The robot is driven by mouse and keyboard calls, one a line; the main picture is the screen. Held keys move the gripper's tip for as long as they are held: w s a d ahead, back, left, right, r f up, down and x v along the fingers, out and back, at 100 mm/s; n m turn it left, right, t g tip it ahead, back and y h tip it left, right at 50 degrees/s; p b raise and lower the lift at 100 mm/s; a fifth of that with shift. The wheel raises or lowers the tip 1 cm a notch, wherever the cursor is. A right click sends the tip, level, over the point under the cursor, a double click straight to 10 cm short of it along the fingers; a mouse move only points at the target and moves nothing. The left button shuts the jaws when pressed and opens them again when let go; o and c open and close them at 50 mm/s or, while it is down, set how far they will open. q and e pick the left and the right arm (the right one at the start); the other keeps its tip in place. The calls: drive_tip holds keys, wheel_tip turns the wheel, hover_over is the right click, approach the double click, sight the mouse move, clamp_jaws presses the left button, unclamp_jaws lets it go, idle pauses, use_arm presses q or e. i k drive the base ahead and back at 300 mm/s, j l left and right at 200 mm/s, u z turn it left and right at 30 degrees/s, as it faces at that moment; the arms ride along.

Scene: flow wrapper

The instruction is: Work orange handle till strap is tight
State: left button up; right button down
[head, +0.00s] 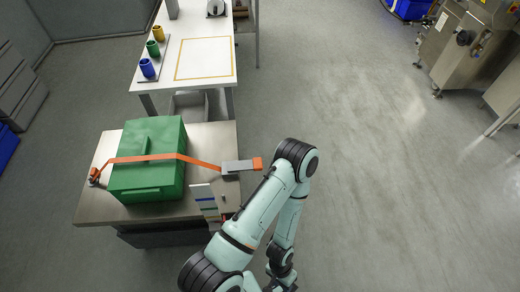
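The orange handle (257,163) sticks out to the right from a grey ratchet body (237,167) at the right edge of a metal-topped table (95,212). An orange strap (205,163) runs from the ratchet across a green box (150,187) to a small fitting (94,176) at the table's left side. The strap slopes in the air between the box and the ratchet. I cannot tell how tight it is. One of my arms rises from the bottom, its elbow right of the handle and its forearm bent back down. No gripper fingers show.
A panel with coloured stripes (205,200) stands near the table's front right, close to my arm. Behind is a white table (205,80) with blue, green and yellow cups (152,48). Metal machines (462,45) stand at the upper right. The floor on the right is clear.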

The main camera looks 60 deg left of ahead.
sight(256, 164)
drive_tip(key=i+j+u, duration=0.1)
drive_tip(key=i+u, duration=0.3)
drive_tip(key=i, duration=0.2)
drive_tip(key=i+l+u, duration=0.15)
drive_tip(key=i+u, duration=0.2)
drive_tip(key=i, duration=0.3)
drive_tip(key=u, duration=3.7)
